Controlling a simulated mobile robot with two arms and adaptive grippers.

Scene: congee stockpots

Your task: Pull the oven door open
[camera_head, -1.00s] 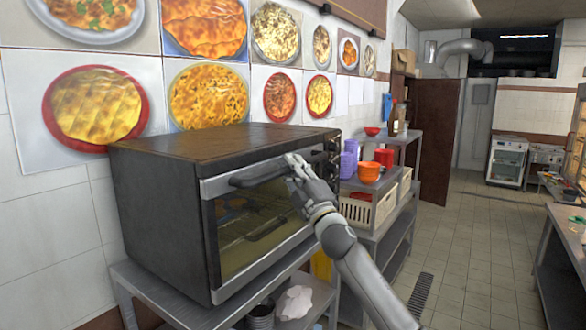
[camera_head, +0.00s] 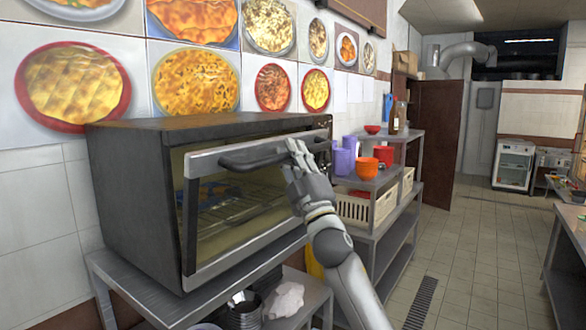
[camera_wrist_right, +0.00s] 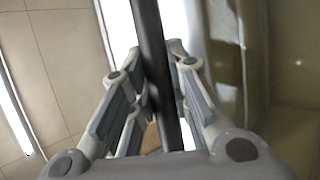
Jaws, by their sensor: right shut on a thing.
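The black oven (camera_head: 140,190) stands on a metal table against the tiled wall. Its door (camera_head: 190,230) has a grey frame and a dark bar handle (camera_head: 250,158) along the top. The door is tilted a little outward, with a gap at its top and side through which the wire rack shows. My right gripper (camera_head: 297,150) is at the right part of the handle. In the right wrist view the handle bar (camera_wrist_right: 152,60) runs between the two fingers, and the gripper is shut on it. My left gripper is not in view.
The metal table (camera_head: 150,300) holds bowls (camera_head: 240,312) and a white cloth (camera_head: 284,300) on its lower shelf. To the right, a shelf carries a cream crate (camera_head: 353,208), an orange pot (camera_head: 367,168) and purple cups (camera_head: 343,160). The floor at right is free.

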